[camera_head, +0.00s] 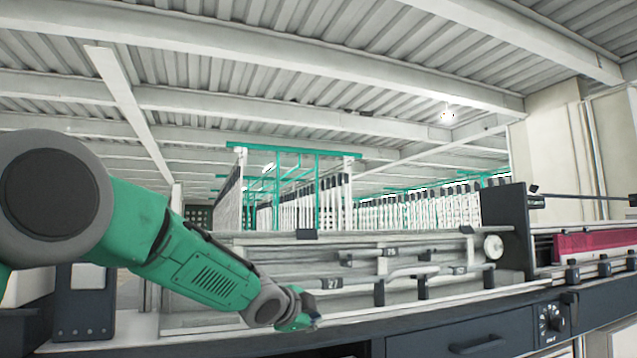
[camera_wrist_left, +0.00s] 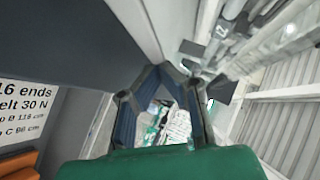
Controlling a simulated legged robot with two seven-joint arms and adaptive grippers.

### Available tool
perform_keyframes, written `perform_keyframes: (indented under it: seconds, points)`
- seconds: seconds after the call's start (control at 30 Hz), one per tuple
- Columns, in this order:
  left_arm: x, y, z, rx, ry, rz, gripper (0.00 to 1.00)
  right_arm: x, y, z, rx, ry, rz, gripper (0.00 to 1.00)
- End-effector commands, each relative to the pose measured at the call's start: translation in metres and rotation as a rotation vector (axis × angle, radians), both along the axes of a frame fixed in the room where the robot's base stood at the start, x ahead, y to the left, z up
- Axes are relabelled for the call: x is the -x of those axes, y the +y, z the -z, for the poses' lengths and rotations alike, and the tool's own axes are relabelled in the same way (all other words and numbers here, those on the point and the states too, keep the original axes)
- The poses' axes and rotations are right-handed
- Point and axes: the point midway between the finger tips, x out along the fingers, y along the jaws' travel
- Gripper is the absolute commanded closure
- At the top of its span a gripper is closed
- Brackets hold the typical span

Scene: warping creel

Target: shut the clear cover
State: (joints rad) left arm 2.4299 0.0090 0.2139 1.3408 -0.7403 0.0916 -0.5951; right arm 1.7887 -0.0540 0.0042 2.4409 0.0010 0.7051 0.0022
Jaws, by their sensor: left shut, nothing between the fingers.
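A pale, see-through panel, seemingly the clear cover (camera_head: 270,242), stands at the back of the machine bed. A dark block (camera_head: 307,234) sits on its top edge. Its outline is faint, and I cannot tell its exact angle. My left gripper (camera_head: 308,318) is low at the front edge of the bed, in front of the panel and apart from its top edge. In the left wrist view the fingertips of this gripper (camera_wrist_left: 161,70) meet, with nothing between them. My right gripper is not in view.
Rails with dark posts (camera_head: 422,287) cross the bed right of my left gripper. A dark upright plate (camera_head: 507,230) closes the bed's right end. Below are a drawer (camera_head: 470,340) and a knob panel (camera_head: 552,322). A printed sign (camera_wrist_left: 25,110) shows in the wrist view.

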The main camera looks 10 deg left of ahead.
Motion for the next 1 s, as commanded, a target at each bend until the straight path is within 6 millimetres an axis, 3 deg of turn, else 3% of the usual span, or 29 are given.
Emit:
perform_keyframes:
  seconds: [0.1,0.3,1.0]
  points:
    - [-0.007,0.007,0.008,-0.019,-0.033,0.0,1.0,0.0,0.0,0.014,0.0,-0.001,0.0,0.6]
    - [-0.014,0.01,0.01,-0.038,-0.06,0.0,1.0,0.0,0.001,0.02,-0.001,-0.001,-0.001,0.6]
    - [-0.015,0.01,0.01,-0.04,-0.064,-0.001,1.0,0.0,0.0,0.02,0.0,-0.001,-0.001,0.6]
